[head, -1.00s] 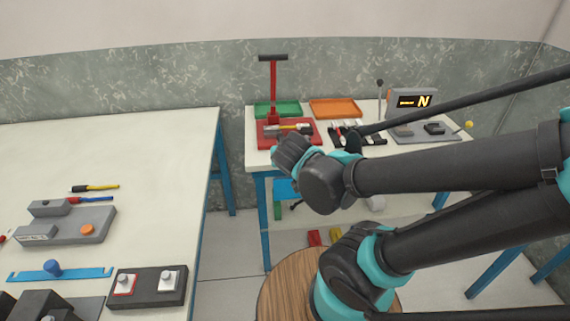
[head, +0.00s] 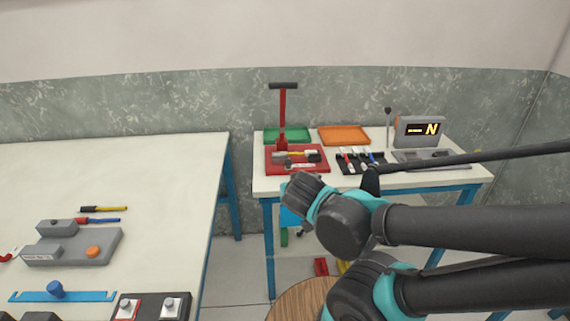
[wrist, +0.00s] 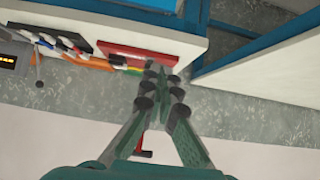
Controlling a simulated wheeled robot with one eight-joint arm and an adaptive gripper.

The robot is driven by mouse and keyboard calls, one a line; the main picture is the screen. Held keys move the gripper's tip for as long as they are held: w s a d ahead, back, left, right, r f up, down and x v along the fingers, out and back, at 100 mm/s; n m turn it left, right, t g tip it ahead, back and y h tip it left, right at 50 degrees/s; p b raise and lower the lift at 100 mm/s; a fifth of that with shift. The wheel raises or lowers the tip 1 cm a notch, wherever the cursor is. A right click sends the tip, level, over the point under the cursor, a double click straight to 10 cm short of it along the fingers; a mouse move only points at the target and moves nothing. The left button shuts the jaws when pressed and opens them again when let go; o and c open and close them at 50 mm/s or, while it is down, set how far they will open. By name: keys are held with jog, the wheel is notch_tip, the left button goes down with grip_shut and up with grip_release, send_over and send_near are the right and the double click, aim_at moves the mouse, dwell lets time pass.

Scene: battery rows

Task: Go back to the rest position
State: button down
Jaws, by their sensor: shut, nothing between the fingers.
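My gripper (wrist: 160,95) shows in the wrist view, its two green-grey fingers running up to dark tips that meet with nothing between them. In that view the fingers overlap the red press base (wrist: 130,52) and the wall, with the picture upside down. In the head view my arm reaches in from the right, in front of the small table; the fingers themselves are hidden there behind my wrist.
The large table (head: 150,180) at left holds a grey fixture (head: 75,247). Floor shows between the tables.

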jog(key=s+d+f+g, duration=0.4)
jog(key=d+f+g, duration=0.2)
jog(key=d+f, duration=0.5)
jog(key=shift+s+d, duration=0.2)
jog(key=shift+s, duration=0.1)
jog(key=shift+r, duration=0.1)
